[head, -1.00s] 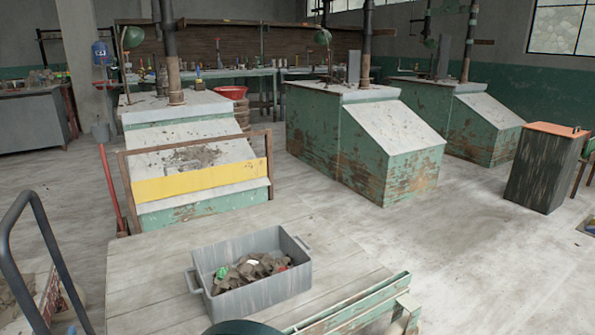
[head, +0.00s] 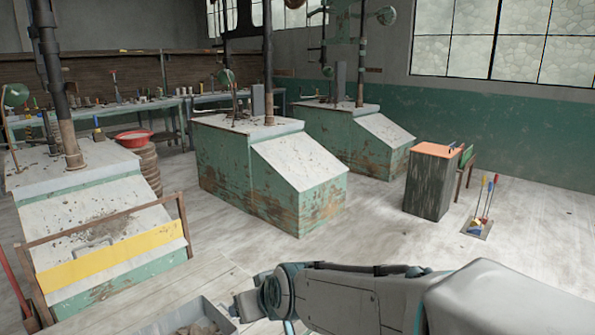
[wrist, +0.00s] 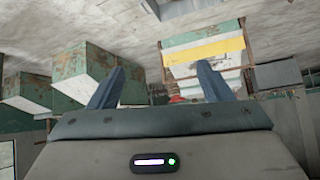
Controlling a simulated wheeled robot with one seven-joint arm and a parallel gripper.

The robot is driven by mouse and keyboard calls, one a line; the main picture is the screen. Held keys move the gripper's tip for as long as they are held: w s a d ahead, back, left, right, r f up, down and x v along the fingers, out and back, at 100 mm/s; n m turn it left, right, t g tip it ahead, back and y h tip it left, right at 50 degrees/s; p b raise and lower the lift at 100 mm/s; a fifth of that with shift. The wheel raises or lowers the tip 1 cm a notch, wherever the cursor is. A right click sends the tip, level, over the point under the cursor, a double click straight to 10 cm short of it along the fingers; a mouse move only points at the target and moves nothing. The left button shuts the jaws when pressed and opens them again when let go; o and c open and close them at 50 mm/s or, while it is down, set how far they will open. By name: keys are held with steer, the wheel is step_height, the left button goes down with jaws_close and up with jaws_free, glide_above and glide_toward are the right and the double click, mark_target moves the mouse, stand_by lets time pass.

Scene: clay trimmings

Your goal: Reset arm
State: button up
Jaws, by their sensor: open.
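My arm lies across the bottom right of the head view, with its wrist end near the bottom centre. My gripper (wrist: 160,88) shows in the wrist view with its two blue-grey fingers spread apart and nothing between them. The wrist view is upside down, with the floor at the top. The fingers point toward the room, and the green machine with the yellow board (wrist: 203,50) shows beyond them, well away. In the head view the fingers cannot be made out.
A grey bin (head: 178,322) of clay scraps on a wooden table is cut off at the bottom, close to my wrist. Green machines (head: 270,180) stand behind. An orange-topped cabinet (head: 432,183) stands to the right. Pale floor (head: 375,235) between them is clear.

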steer(key=s+d+r+m+g+h+p, duration=0.1)
steer(key=s+d+r+m+p, duration=0.1)
steer(key=d, duration=0.6)
steer(key=s+d+r+m+g+h+p, duration=0.2)
steer(key=s+d+p, duration=0.2)
steer(key=s+d, duration=0.3)
steer(key=s+d+r+m+g+h+p, duration=0.1)
steer(key=s+d+r+m+h+p, duration=0.1)
steer(key=d, duration=0.7)
steer(key=shift+s+d+r+p, duration=0.15)
steer(key=shift+s+r+p, duration=0.3)
steer(key=shift+s, duration=0.8)
